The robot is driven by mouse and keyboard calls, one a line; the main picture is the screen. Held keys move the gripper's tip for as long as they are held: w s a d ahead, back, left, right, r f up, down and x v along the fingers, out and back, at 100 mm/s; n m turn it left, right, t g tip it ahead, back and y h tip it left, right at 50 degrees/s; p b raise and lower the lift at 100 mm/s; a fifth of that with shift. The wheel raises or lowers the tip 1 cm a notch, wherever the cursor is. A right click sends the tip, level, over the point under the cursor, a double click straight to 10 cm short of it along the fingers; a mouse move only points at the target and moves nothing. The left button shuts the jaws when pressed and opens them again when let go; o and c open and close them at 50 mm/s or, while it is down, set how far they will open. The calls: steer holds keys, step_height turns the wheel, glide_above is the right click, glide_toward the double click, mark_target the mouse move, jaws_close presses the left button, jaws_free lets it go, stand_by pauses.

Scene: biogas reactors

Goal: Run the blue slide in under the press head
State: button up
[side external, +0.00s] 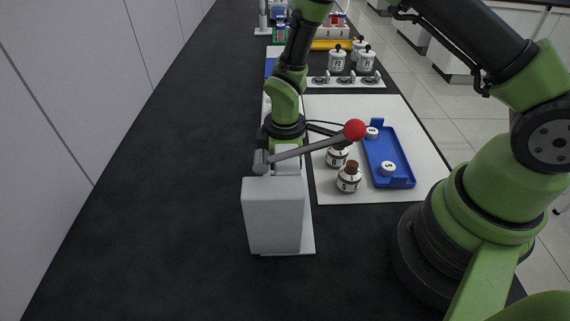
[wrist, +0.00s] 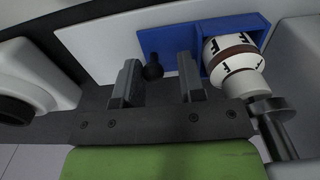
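The blue slide (wrist: 168,42) shows at the top of the wrist view, with a small black knob (wrist: 153,69) on its near side. A white bottle (wrist: 232,56) with a brown band and black marks sits in the slide's right part. My gripper (wrist: 158,80) is open, one finger on each side of the knob with gaps visible. A grey metal cylinder (wrist: 272,108), possibly the press head, is right of the bottle, near its pale top. In the side view the grey press (side external: 273,215) stands in front of my gripper and hides its fingertips and the slide.
The press lever (side external: 308,149) ends in a red ball (side external: 355,130), reaching right. A blue tray (side external: 391,152) with white caps lies on the white board (side external: 425,160), beside two brown-and-white bottles (side external: 348,178). More jars (side external: 366,60) stand farther back. The dark bench on the left is clear.

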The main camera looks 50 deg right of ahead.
steer(key=shift+s+a, duration=0.15)
stand_by(0.3)
steer(key=shift+w+r, duration=0.1)
steer(key=shift+w, duration=0.1)
steer(key=shift+r, duration=3.65)
